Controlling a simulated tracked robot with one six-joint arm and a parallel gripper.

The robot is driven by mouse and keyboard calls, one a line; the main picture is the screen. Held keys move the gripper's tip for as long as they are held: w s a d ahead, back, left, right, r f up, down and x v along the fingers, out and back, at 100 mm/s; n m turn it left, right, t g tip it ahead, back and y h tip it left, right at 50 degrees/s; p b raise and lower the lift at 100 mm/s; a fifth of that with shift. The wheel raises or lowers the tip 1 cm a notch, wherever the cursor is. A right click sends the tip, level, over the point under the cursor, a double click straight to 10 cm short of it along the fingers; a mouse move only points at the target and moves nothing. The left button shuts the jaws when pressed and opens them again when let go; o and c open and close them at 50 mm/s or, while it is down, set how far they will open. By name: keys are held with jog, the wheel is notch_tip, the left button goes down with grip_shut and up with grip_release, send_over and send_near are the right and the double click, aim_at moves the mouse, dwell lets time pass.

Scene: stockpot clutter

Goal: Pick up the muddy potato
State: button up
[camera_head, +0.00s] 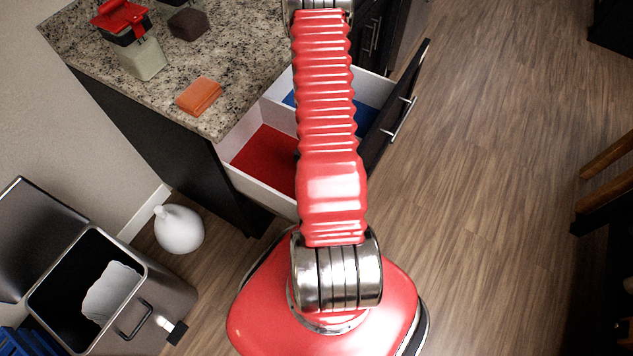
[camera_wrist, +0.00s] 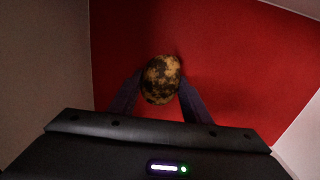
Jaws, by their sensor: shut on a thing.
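The muddy potato (camera_wrist: 161,76) is a yellowish lump with dark brown patches. In the wrist view it sits between the two dark fingers of my gripper (camera_wrist: 161,88). The gripper is shut on it, with a finger against each side. The red bottom of an open drawer (camera_wrist: 235,65) lies behind the potato. I cannot tell whether the potato touches it. In the head view the drawer's red part (camera_head: 265,160) shows, but my arm hides the gripper and the potato.
The drawer's white walls (camera_head: 258,190) stand around the red part, and a blue part (camera_head: 366,116) lies beyond. An orange sponge-like block (camera_head: 199,95) and other objects are on the granite counter (camera_head: 235,65). An open bin (camera_head: 150,300) and white vase (camera_head: 180,230) stand lower left.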

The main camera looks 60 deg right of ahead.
jog(key=shift+r, duration=5)
jog(key=shift+w+r, duration=0.1)
